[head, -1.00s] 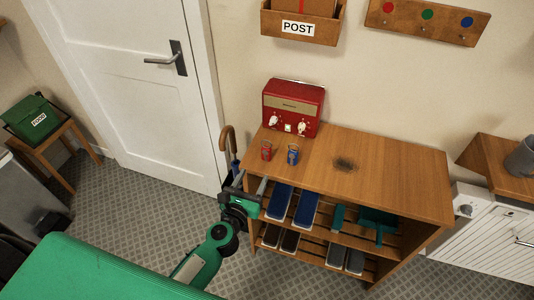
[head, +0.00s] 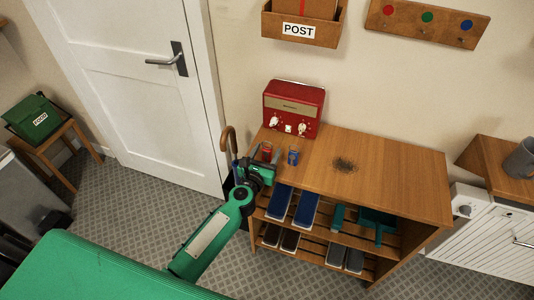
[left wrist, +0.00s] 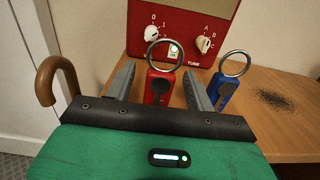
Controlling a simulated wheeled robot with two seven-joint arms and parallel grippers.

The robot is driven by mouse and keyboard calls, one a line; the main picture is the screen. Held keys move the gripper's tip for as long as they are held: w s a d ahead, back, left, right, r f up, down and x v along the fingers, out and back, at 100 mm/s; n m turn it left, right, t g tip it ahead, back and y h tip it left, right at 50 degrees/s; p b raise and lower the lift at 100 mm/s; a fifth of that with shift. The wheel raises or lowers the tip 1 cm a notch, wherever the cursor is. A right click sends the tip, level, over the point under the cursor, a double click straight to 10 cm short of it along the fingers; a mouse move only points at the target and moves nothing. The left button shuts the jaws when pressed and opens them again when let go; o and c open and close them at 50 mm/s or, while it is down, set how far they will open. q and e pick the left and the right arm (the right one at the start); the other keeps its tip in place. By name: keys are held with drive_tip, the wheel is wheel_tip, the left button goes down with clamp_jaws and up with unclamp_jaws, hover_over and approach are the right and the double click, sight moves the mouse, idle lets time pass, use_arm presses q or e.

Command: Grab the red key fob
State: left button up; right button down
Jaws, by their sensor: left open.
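The red key fob (left wrist: 158,88) stands upright on the wooden cabinet top, with a metal ring at its top. In the left wrist view it shows between the two open fingers of my left gripper (left wrist: 156,84), with its lower part hidden by the gripper body. It also shows in the head view (head: 267,150), just behind the gripper (head: 263,160). A blue key fob (left wrist: 224,92) with a ring stands to its right, outside the right finger; the head view shows it too (head: 293,156). My right gripper is not in view.
A red radio (head: 293,108) stands behind the fobs, near the wall. An umbrella with a curved wooden handle (head: 228,138) stands at the cabinet's left side. The cabinet top (head: 400,180) is clear to the right, apart from a dark speckled patch (head: 345,165).

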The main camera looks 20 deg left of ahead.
use_arm(q)
drive_tip(key=shift+w, duration=0.4)
drive_tip(key=c, duration=1.1)
drive_tip(key=shift+o, duration=0.2)
drive_tip(key=shift+r, duration=0.1)
